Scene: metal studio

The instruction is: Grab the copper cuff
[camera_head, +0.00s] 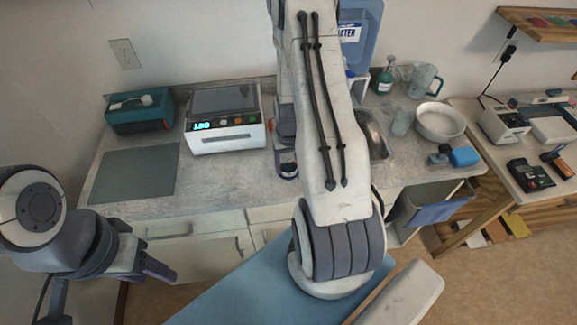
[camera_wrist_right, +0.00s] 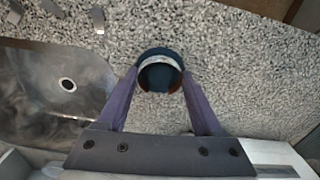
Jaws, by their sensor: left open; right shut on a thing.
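The thing between my right fingers is round and dark blue, with a pale band and reddish-brown edges; I take it for the copper cuff (camera_wrist_right: 160,76), seen in the right wrist view. My right gripper (camera_wrist_right: 160,73) is shut on it from both sides, over the speckled counter beside the sink. In the head view the cuff (camera_head: 288,167) shows only in part, just left of my large right arm, which hides most of that gripper. My left gripper (camera_head: 110,294) is open and empty at the lower left, in front of the counter.
The grey counter (camera_head: 235,185) carries a teal box (camera_head: 138,112), a dark mat (camera_head: 134,173) and a white device with a lit display (camera_head: 225,135) left of my arm. A side table stands far right.

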